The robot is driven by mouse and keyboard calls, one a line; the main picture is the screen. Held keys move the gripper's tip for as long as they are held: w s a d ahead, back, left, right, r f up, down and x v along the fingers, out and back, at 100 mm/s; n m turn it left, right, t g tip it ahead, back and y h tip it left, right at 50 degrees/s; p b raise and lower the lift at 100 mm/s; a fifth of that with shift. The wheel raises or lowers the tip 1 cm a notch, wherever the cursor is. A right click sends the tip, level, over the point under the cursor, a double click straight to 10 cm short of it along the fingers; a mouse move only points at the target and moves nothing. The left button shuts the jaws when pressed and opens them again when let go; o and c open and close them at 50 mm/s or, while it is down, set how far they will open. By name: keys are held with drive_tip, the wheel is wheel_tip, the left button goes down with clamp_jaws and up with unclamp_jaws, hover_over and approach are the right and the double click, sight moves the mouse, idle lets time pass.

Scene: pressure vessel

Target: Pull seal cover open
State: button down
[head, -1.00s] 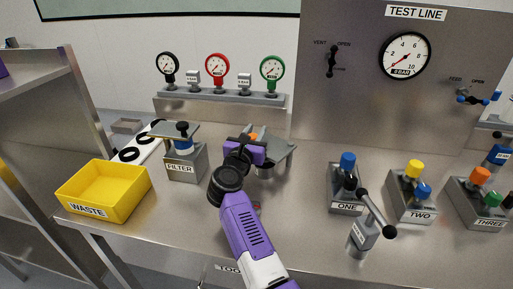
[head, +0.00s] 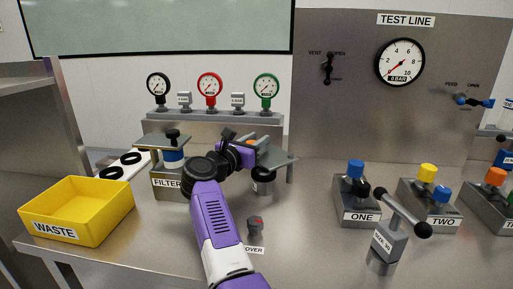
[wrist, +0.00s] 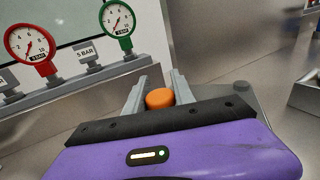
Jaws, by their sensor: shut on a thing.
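An orange knob (wrist: 160,98) sits between the two grey fingers of my gripper (wrist: 157,88) in the wrist view, and my gripper is shut on it. In the head view the orange knob (head: 250,142) shows only as a small patch beside the purple wrist. A flat grey plate (head: 278,158), seemingly the seal cover, lies right at my gripper, above a dark round post (head: 263,181). My wrist hides part of the plate, and I cannot tell how far it is open. A small knob with a red mark (head: 255,224) stands behind a label ending in "OVER" (head: 254,250).
The yellow WASTE bin (head: 78,210) and FILTER block (head: 167,180) stand to the left. Three gauges stand on a rack (head: 215,112) behind. Valve block ONE (head: 357,214) and a SIZE 30 lever post (head: 390,243) stand to the right.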

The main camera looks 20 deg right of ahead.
idle(0.4)
drive_tip(key=c, duration=1.1)
unclamp_jaws()
drive_tip(key=shift+v, duration=3.95)
